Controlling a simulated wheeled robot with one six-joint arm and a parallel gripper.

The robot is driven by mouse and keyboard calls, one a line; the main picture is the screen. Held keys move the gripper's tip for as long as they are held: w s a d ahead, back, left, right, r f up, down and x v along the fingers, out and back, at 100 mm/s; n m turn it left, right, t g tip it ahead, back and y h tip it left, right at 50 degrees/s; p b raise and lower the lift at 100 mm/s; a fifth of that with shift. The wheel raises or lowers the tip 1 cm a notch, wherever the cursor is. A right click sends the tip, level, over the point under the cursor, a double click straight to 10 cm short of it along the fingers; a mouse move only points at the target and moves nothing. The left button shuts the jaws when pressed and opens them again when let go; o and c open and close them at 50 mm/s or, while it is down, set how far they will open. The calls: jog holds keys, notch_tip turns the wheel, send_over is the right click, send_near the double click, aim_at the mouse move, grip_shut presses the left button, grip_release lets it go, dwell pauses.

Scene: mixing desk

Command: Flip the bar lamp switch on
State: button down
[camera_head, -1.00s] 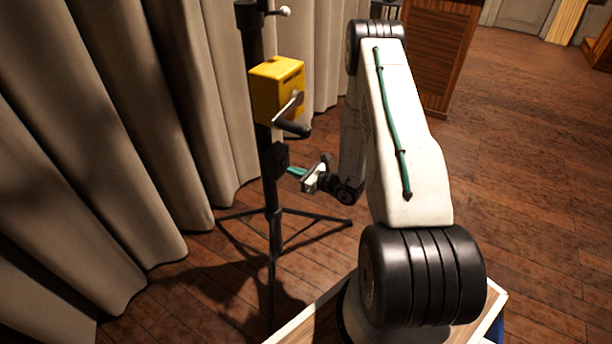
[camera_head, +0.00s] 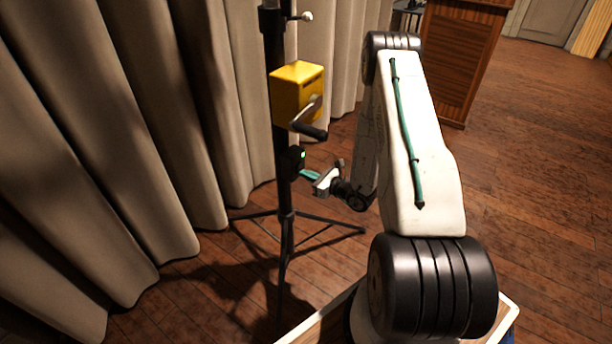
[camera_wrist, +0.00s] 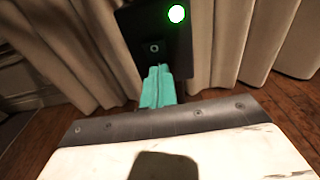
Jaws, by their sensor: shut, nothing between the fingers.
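The switch box (camera_head: 295,158) is a small black box on the dark stand's pole, below the yellow winch box. A green light glows on it, and it also shows in the wrist view (camera_wrist: 170,40) with the bright green light (camera_wrist: 176,14) at its top. A small round fitting (camera_wrist: 154,48) sits on its face. My gripper (camera_head: 304,173) has teal fingers, shut and empty, pointing at the lower part of the box. In the wrist view the fingertips (camera_wrist: 158,72) are close below the round fitting; I cannot tell whether they touch the box.
The yellow winch box (camera_head: 298,94) with its crank handle (camera_head: 309,130) is just above my gripper. The tripod legs (camera_head: 330,226) spread on the wooden floor. Beige curtains (camera_head: 130,130) hang behind and left. A wooden cabinet (camera_head: 462,60) stands at the back right; the floor at right is clear.

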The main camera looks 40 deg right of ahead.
jog(key=f+v, duration=0.3)
jog(key=v, duration=1)
jog(key=shift+s, duration=0.3)
jog(key=s+a+r+n+g+y, duration=0.4)
jog(key=a+r+n+g, duration=0.3)
jog(key=a+r+n, duration=0.15)
jog(key=s+a+r+n+g+y, duration=0.4)
jog(key=a+r+n+g, duration=0.3)
jog(key=r, duration=0.3)
jog(key=s+a+r+n+h, duration=0.4)
jog(key=s+r+n+h, duration=0.2)
jog(key=r, duration=0.5)
jog(key=s+a+r+n+h, duration=0.5)
jog(key=s+r+n+h, duration=0.2)
jog(key=r+n, duration=0.3)
notch_tip(320, 180, up, 2)
jog(key=shift+s+r+g+h, duration=0.2)
jog(key=shift+s+g+h, duration=0.1)
jog(key=shift+s, duration=0.4)
